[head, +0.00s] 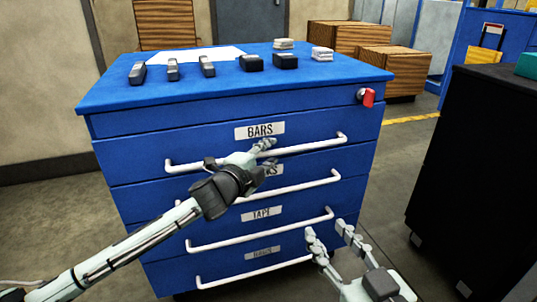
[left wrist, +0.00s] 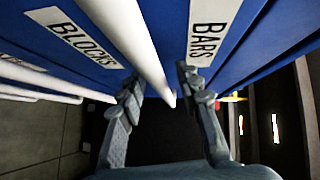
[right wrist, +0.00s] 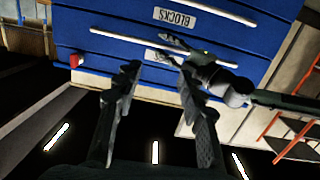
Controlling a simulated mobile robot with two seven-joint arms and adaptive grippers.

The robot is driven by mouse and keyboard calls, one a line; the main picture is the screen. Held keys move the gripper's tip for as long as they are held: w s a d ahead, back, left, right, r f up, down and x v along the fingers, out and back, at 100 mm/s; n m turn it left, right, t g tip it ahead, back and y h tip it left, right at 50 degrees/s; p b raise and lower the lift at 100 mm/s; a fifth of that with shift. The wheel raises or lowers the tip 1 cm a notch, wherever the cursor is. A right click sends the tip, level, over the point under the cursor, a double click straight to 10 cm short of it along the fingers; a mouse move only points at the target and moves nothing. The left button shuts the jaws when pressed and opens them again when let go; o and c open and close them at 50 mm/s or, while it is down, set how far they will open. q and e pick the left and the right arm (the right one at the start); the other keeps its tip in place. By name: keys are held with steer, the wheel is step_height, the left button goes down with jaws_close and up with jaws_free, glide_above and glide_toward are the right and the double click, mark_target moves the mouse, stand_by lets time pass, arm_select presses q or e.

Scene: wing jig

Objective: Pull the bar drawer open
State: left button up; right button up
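The bar drawer (head: 215,137), labelled BARS, is below the blue cabinet's top and appears closed. Its long white handle (head: 320,145) runs across the front below the label. The handle (left wrist: 138,40) also shows in the left wrist view, passing between the fingers of my left gripper (left wrist: 157,88). My left gripper (head: 267,156) is open at the middle of the handle, one finger above it and one below, with gaps visible. My right gripper (head: 328,230) is open and empty, low at the right in front of the cabinet; its open fingers fill the right wrist view (right wrist: 158,75).
The BLOCKS handle (head: 315,183) and TAPE handle (head: 225,241) lie below. Several dark bars (head: 208,67) and small stacked blocks (head: 321,54) stand on the cabinet top (head: 110,95). A red lock piece (head: 368,97) sticks out upper right. A black cabinet (head: 470,150) stands right.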

arm_select(q)
jaws_close()
stand_by(0.4)
